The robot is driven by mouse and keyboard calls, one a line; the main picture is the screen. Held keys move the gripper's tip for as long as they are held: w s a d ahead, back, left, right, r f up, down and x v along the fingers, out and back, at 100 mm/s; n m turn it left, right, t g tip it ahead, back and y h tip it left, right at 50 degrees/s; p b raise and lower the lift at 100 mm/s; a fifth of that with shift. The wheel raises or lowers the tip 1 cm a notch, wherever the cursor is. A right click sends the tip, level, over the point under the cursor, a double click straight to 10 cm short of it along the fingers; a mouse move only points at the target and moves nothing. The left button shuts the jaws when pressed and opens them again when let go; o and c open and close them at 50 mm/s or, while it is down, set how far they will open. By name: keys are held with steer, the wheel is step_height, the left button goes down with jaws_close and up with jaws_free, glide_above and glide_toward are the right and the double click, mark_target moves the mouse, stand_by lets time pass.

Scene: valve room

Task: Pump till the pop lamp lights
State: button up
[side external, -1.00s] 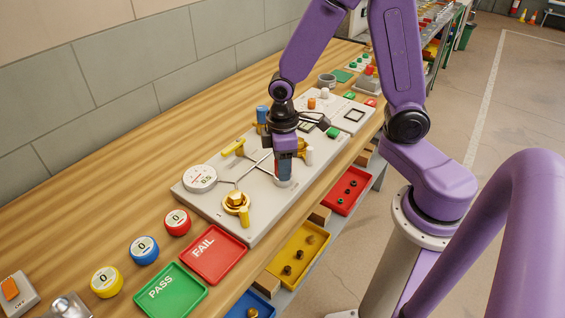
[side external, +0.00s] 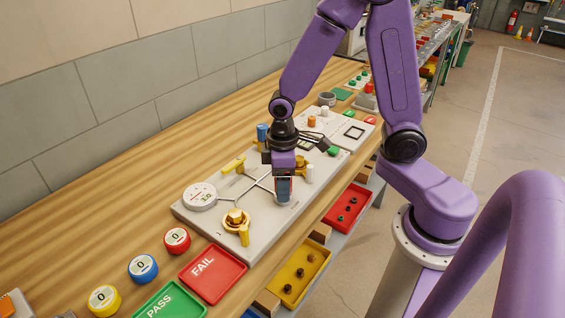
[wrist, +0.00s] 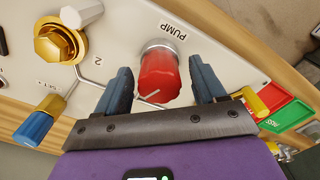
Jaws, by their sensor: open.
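The red pump knob (wrist: 157,76) stands on a pale collar beside the printed word PUMP in the wrist view. My gripper (wrist: 161,68) is open, with one dark blue finger on each side of the knob; I cannot tell whether either touches it. In the side view my gripper (side external: 283,192) points down at the grey valve panel (side external: 262,232) and mostly hides the knob. A round white gauge (side external: 199,197) sits at the panel's left; its small digits are hard to read. I cannot pick out the pop lamp.
A brass fitting with a yellow lever (side external: 237,219) stands near the panel's front left. A blue-topped valve (side external: 262,134) and yellow handle (side external: 233,166) are behind. Red FAIL tray (side external: 213,274) and green PASS tray (side external: 170,302) lie at front left, beside round counters (side external: 177,240).

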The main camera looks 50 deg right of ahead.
step_height(320, 180, up, 17)
stand_by(0.6)
steer(key=shift+r, duration=0.1)
stand_by(0.3)
steer(key=w+a+m+g+h, duration=0.2)
steer(key=w+m+g, duration=0.2)
steer(key=w, duration=0.2)
steer(key=x, duration=1.2)
steer(key=a+x, duration=0.1)
steer(key=x, duration=0.5)
steer(key=shift+y, duration=0.3)
steer(key=c, duration=1.1)
